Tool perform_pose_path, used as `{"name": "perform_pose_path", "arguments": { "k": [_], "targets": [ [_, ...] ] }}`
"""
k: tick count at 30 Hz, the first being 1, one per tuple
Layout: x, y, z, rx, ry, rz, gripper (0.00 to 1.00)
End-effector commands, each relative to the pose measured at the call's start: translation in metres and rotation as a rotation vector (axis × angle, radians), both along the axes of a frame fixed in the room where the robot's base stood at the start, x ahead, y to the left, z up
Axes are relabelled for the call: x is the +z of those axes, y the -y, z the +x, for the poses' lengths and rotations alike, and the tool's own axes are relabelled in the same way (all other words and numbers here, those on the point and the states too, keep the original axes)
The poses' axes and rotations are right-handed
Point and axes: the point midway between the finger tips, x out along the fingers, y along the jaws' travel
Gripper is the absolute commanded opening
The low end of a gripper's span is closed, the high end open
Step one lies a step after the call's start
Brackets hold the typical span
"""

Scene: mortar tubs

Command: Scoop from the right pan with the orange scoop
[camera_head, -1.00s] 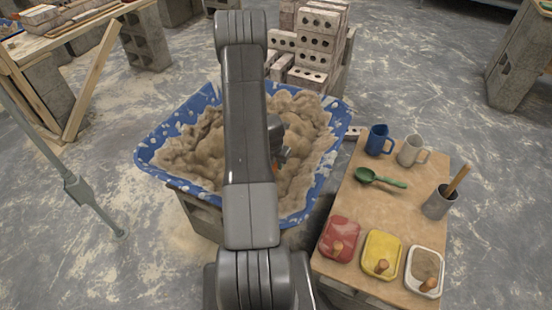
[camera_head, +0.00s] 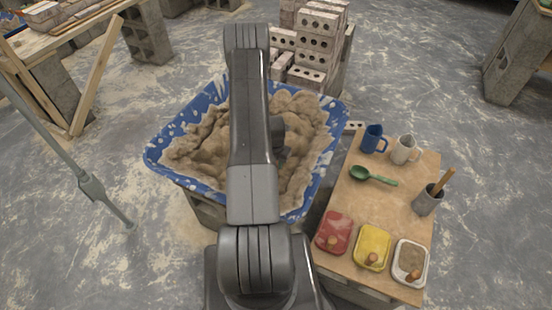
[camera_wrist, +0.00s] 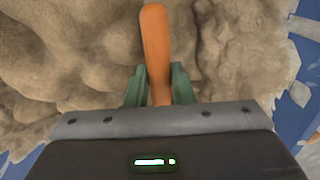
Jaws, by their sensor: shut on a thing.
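My gripper (camera_wrist: 158,88) is shut on the orange scoop (camera_wrist: 155,40), its green fingers on both sides of the orange handle. Only the handle shows in the wrist view; the bowl end cannot be made out. Sandy mortar (camera_wrist: 65,60) lies close behind it, filling most of that view. In the head view, a blue tub (camera_head: 162,148) heaped with mortar (camera_head: 205,150) stands in front of me. My arm crosses over it and hides the gripper and scoop. Whether the scoop touches the mortar I cannot tell.
A small table (camera_head: 345,200) at the right holds a green scoop (camera_head: 362,173), a blue mug (camera_head: 373,140), a white mug (camera_head: 403,150), a grey cup (camera_head: 427,203), and red (camera_head: 333,228), yellow (camera_head: 375,240) and white (camera_head: 400,275) pans. Bricks (camera_head: 318,45) stand behind the tub.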

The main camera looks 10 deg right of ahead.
Motion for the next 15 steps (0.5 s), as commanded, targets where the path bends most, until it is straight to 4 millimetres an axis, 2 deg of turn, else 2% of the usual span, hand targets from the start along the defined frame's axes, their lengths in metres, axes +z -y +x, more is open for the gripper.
{"name": "perform_pose_path", "arguments": {
  "k": [1, 7, 15],
  "targets": [
    [0.006, 0.000, 0.000, -0.001, -0.010, 0.007, 0.00],
    [0.010, -0.002, 0.000, 0.001, -0.045, 0.039, 0.00],
    [0.036, 0.001, 0.003, 0.001, -0.058, 0.046, 0.00]
  ]
}}
